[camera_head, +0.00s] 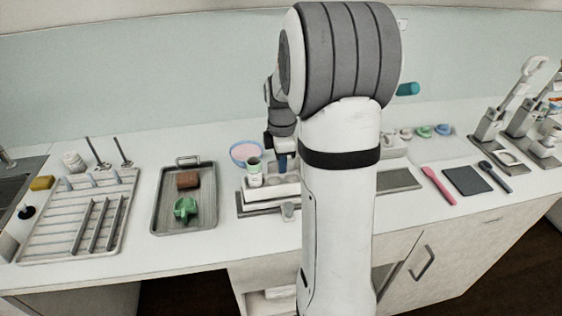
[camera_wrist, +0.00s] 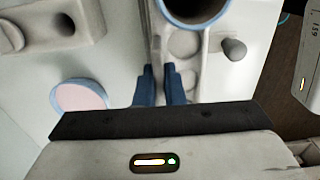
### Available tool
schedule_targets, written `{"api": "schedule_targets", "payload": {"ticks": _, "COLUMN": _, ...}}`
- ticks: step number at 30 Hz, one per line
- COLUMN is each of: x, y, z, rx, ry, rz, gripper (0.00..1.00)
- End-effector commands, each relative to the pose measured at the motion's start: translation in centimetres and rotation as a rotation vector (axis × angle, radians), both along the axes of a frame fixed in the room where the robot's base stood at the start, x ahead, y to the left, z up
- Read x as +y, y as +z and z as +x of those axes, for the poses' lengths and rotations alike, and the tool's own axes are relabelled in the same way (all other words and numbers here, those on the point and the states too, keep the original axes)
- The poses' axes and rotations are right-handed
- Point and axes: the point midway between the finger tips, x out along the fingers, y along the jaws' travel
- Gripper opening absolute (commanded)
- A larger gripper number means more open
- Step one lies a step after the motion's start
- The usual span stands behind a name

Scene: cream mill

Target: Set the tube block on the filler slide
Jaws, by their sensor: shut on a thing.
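My gripper (camera_wrist: 159,72) has its two blue fingers close together, with a narrow upright part of the pale tube block (camera_wrist: 182,46) between them. The block has round wells in its top. In the head view my gripper (camera_head: 284,162) points down at the pale block (camera_head: 286,188), partly hidden behind my arm. The block is over the grey-based filler (camera_head: 256,209), which has a small knob (camera_wrist: 234,48). I cannot tell whether the block touches the slide.
A pink-filled bowl (camera_head: 246,152) stands just behind the filler. A grey tray (camera_head: 158,203) with a brown block (camera_head: 188,180) and a green piece (camera_head: 185,209) lies to the left. A rack (camera_head: 66,226) is farther left. My arm hides the counter's middle.

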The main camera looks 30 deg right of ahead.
Motion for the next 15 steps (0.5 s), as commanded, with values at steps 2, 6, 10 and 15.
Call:
{"api": "schedule_targets", "payload": {"ticks": 2, "x": 0.01, "y": 0.06, "z": 0.03, "rx": -0.001, "ry": 0.0, "rz": 0.0, "gripper": 0.0}}
{"api": "schedule_targets", "payload": {"ticks": 6, "x": 0.02, "y": -0.13, "z": 0.04, "rx": -0.001, "ry": 0.001, "rz": 0.0, "gripper": 0.0}}
{"api": "schedule_targets", "payload": {"ticks": 10, "x": 0.03, "y": -0.49, "z": 0.03, "rx": -0.001, "ry": 0.001, "rz": 0.0, "gripper": 0.0}}
{"api": "schedule_targets", "payload": {"ticks": 15, "x": 0.05, "y": -0.87, "z": 0.04, "rx": -0.001, "ry": 0.001, "rz": 0.0, "gripper": 0.0}}
